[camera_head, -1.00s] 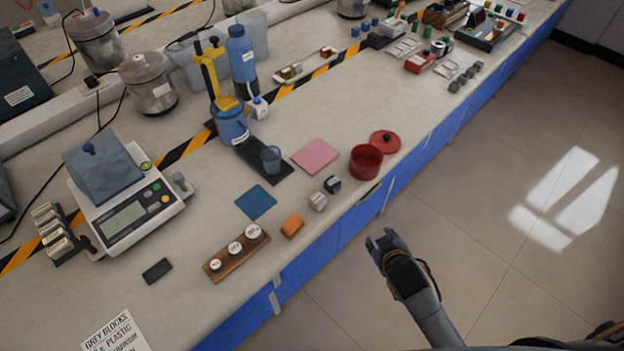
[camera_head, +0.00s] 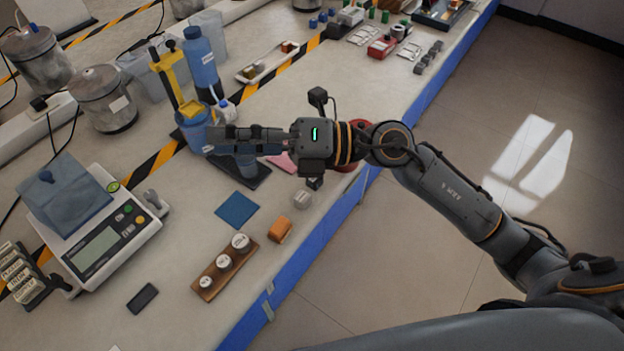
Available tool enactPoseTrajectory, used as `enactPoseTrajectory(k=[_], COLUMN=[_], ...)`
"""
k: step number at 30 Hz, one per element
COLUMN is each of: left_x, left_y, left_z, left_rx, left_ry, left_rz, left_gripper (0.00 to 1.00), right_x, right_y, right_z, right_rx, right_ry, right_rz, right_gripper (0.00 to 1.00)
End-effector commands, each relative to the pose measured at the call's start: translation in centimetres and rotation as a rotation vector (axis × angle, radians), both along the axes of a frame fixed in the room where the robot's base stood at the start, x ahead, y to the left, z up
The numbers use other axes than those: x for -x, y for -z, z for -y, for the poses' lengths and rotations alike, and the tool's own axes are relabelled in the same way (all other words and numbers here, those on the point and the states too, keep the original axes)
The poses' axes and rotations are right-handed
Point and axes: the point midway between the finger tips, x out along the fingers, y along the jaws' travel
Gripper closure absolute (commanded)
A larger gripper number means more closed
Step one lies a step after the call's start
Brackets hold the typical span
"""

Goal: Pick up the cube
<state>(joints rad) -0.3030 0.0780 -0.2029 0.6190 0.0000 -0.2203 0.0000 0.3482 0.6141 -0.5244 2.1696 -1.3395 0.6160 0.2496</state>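A small grey cube (camera_head: 302,200) sits on the bench near its front edge. A dark cube (camera_head: 315,183) is just behind it, partly hidden by my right arm. An orange block (camera_head: 280,230) lies to the lower left of the grey cube. My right gripper (camera_head: 225,139) reaches left across the bench, above and behind these pieces, apart from them. Its fingers are seen side-on and overlap the blue beaker area, so their opening is unclear. I see nothing held. My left gripper is not in view.
A red pot (camera_head: 361,165) and pink mat (camera_head: 281,163) are mostly hidden by my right arm. A blue mat (camera_head: 237,210), wooden weight holder (camera_head: 224,268), scale (camera_head: 104,240) and blue bottle (camera_head: 201,62) stand nearby. The bench front between the orange block and blue mat is clear.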

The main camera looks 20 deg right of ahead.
Motion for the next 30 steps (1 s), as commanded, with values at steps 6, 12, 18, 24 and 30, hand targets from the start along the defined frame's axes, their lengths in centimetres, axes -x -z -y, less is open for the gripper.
enactPoseTrajectory(k=[6, 12, 18, 24, 30], left_x=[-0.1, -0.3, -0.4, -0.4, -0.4], left_y=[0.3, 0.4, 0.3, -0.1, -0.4], left_z=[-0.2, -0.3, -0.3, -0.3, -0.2], left_rx=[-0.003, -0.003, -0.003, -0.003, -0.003], left_ry=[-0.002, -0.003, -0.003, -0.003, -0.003], left_rz=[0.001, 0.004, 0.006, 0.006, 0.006], left_gripper=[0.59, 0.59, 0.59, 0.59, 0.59], right_x=[-0.4, -3.5, -4.6, -5.6, -6.7], right_y=[9.7, 12.5, 13.0, 16.4, 19.5], right_z=[5.6, 15.4, 18.9, 18.0, 17.3], right_rx=[0.803, 1.316, 1.472, 1.472, 1.472], right_ry=[-0.135, -0.062, -0.016, -0.021, -0.018], right_rz=[0.224, 0.230, 0.204, 0.198, 0.202], right_gripper=[0.60, 0.60, 0.60, 0.60, 0.60])
